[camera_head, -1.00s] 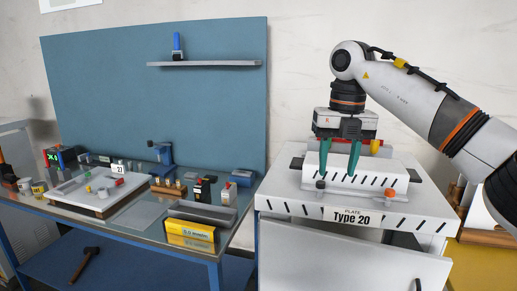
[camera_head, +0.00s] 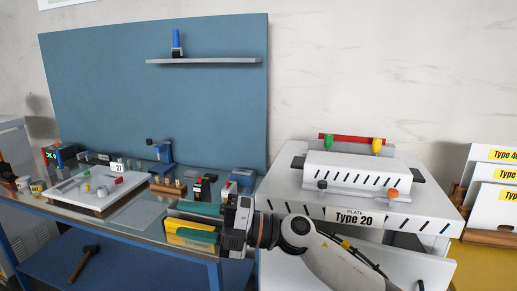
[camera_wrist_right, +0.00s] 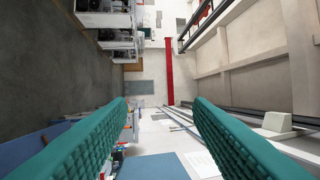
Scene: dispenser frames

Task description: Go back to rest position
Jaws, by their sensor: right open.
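My right gripper (camera_head: 192,222) is in front of the right end of the workbench in the head view. It points left and its teal fingers lie in front of the yellow box (camera_head: 190,241). In the right wrist view, its two teal fingers (camera_wrist_right: 160,130) are spread wide with nothing between them. My right arm comes in from the bottom right, low in front of the dispenser. My left gripper is not in view.
The white Type 20 dispenser (camera_head: 290,203) stands right of the workbench, clear of the gripper. A white tray (camera_head: 135,180) and several small items sit on the bench. A grey shelf (camera_head: 203,61) holds a blue-handled item. Type-labelled white plates (camera_head: 492,196) stand at far right.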

